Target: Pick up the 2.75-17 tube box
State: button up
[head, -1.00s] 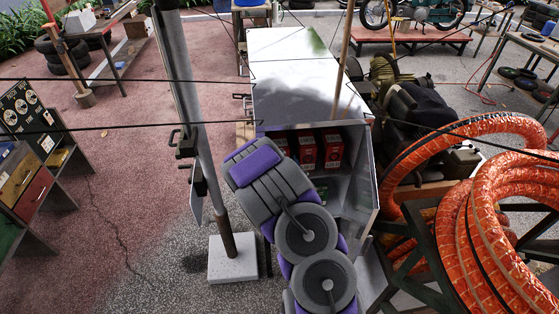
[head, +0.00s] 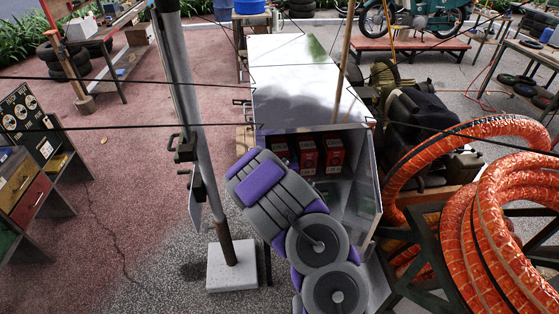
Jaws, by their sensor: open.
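My grey and purple arm rises in front of the cabinet's lower left and hides part of the shelves. My gripper's fingers do not show; they appear hidden beyond the arm.
A metal post on a white block (head: 232,267) stands left of my arm. Large orange hose coils (head: 520,210) on a dark frame crowd the right. Dark cables cross the view. The paved floor (head: 130,200) at left is mostly open, beyond a low drawer stand (head: 30,195).

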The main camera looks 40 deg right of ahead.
jog(key=shift+a, duration=0.1)
jog(key=shift+c, duration=0.3)
jog(key=c, duration=0.9)
